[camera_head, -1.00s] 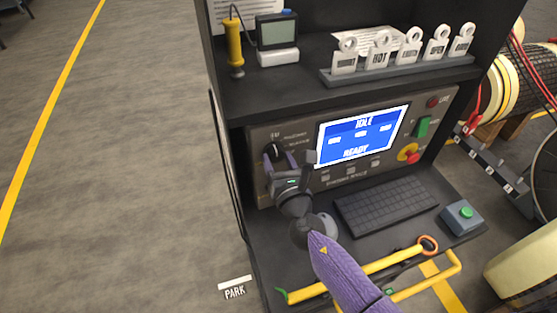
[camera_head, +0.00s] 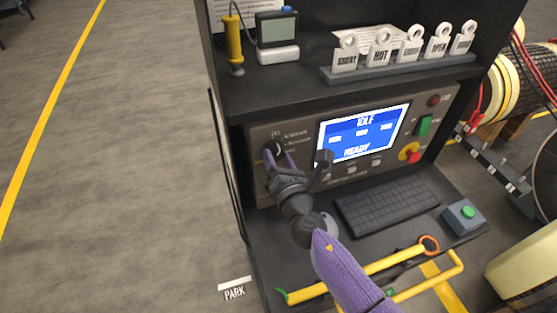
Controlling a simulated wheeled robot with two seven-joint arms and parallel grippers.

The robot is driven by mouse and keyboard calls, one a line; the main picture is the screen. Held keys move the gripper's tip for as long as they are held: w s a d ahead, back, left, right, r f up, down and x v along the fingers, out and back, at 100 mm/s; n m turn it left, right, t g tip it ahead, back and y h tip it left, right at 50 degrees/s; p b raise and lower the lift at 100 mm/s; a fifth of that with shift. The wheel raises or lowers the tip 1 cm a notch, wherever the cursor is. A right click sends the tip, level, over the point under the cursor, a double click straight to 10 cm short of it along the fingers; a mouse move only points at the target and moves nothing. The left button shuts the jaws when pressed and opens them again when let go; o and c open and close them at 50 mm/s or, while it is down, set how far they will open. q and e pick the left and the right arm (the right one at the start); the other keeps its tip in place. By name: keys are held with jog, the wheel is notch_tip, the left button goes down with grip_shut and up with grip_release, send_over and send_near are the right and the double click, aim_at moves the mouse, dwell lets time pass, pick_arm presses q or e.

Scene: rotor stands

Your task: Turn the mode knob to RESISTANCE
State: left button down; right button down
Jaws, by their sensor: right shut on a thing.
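The mode knob (camera_head: 273,151) is a dark round knob with a light mark, at the left of the grey control panel (camera_head: 302,133). Small labels stand to its right, too small to read with certainty. The fingers and wrist hide the knob's lower part. The blue screen (camera_head: 362,134) beside it reads IDLE and READY. My left gripper is not in view.
A keyboard (camera_head: 387,206) lies on the lower shelf, right of my wrist. A red emergency button (camera_head: 411,154) and green switch (camera_head: 424,126) sit at the panel's right. A blue box with a green button (camera_head: 464,217) stands at the shelf's right.

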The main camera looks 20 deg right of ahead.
jog(key=shift+m, duration=1.2)
jog(key=shift+m+b, duration=0.3)
jog(key=shift+m, duration=0.6)
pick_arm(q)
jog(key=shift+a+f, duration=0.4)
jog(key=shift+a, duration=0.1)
pick_arm(e)
jog(key=shift+m, duration=0.3)
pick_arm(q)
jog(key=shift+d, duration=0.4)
pick_arm(e)
jog(key=shift+c, duration=0.7)
grip_release()
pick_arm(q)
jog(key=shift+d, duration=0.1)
